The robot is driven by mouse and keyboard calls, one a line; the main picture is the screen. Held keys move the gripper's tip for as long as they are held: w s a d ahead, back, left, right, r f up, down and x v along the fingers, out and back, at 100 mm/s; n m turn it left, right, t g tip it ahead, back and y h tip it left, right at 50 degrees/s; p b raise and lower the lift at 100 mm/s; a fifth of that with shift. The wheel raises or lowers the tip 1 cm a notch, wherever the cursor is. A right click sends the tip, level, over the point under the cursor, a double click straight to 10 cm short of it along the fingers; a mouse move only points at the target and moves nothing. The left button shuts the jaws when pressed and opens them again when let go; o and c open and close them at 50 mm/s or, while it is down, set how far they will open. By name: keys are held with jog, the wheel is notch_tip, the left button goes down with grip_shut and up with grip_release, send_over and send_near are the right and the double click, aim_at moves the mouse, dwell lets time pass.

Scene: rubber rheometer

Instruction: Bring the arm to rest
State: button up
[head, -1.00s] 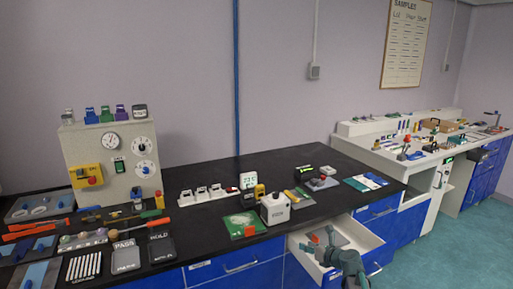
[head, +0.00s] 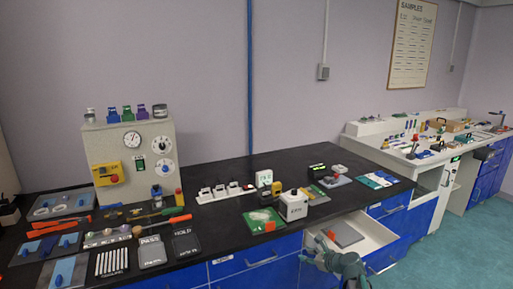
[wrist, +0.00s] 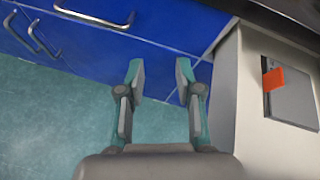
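My gripper (head: 311,256) is at the front of the counter, just left of the open drawer (head: 377,236). In the wrist view my gripper (wrist: 160,75) has its two fingers spread apart with nothing between them. Below and beyond the fingers are blue cabinet fronts (wrist: 150,55) and the teal floor (wrist: 60,120). The drawer's outer side shows on the right of the wrist view. Inside the drawer lies a grey flat plate (head: 347,234) with an orange tab (head: 331,235).
The black counter (head: 225,220) holds a cream machine with dials (head: 130,160), a white box-shaped container (head: 293,205), a green mat (head: 262,221) and several tools. The open drawer juts out beside my arm. Cabinet handles (wrist: 95,20) stick out. The floor in front is clear.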

jog(key=s+a+f+n+g+h, duration=0.3)
jog(key=s+f+n+g, duration=0.6)
jog(key=s+f+n, duration=1.25)
jog(key=s+f+n+g+h, duration=0.2)
jog(key=s+f+g, duration=0.2)
jog(key=s, duration=1.4)
jog(key=s+f+n+g+h+p, duration=0.1)
jog(key=s+f, duration=0.7)
jog(key=s, duration=1.1)
jog(key=n+g+h, duration=0.1)
jog(key=n+g, duration=0.1)
jog(key=g, duration=0.1)
jog(key=shift+f, duration=0.4)
jog(key=shift+s+a, duration=0.1)
